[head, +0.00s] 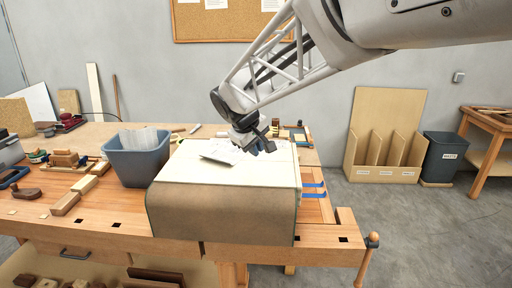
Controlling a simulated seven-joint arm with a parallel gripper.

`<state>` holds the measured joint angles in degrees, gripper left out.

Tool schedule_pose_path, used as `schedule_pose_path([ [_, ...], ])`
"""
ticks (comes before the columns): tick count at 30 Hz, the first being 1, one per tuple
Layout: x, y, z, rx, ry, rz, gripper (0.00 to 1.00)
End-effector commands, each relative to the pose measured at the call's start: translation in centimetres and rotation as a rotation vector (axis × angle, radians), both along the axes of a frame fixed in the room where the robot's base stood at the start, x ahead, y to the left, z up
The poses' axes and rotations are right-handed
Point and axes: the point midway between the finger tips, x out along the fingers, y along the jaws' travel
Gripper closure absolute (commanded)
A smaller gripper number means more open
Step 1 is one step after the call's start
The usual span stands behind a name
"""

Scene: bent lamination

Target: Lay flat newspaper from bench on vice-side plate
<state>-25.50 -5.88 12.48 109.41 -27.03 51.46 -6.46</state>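A printed, grey-white newspaper (228,151) lies on or just above the cream sheet, partly hidden behind my gripper. A darker grey flap shows at its left end. My gripper (262,147) is low over the newspaper's right part. Its fingers are small and dark, and I cannot tell if they hold the paper. The workbench (110,228) carries a cream surface (240,176) with a brown front (220,212) that curves down over the bench edge. Blue bars (313,190) lie right of it, near the vice (346,222). I cannot make out a separate vice-side plate.
A grey-blue bin (138,160) with pale sheets stands left of the cream surface. Wooden blocks (66,204) and a plane (25,192) lie farther left. Small tools lie at the back. A wooden rack (383,150) and waste bin (440,158) stand by the wall.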

Motion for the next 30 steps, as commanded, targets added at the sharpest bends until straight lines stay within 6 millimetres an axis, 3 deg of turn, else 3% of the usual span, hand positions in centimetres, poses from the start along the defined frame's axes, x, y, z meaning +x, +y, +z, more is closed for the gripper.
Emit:
schedule_pose_path([
  [1, 1.1, 1.9, -0.4, -0.016, -0.003, 0.032, 0.9],
  [6, 4.2, 7.5, -1.3, -0.069, -0.021, 0.132, 0.9],
  [15, 7.9, 16.6, -3.2, -0.147, -0.056, 0.283, 0.9],
  [21, 8.8, 19.3, -3.9, -0.169, -0.066, 0.327, 0.9],
  [30, 8.9, 19.6, -4.0, -0.172, -0.067, 0.332, 0.9],
])
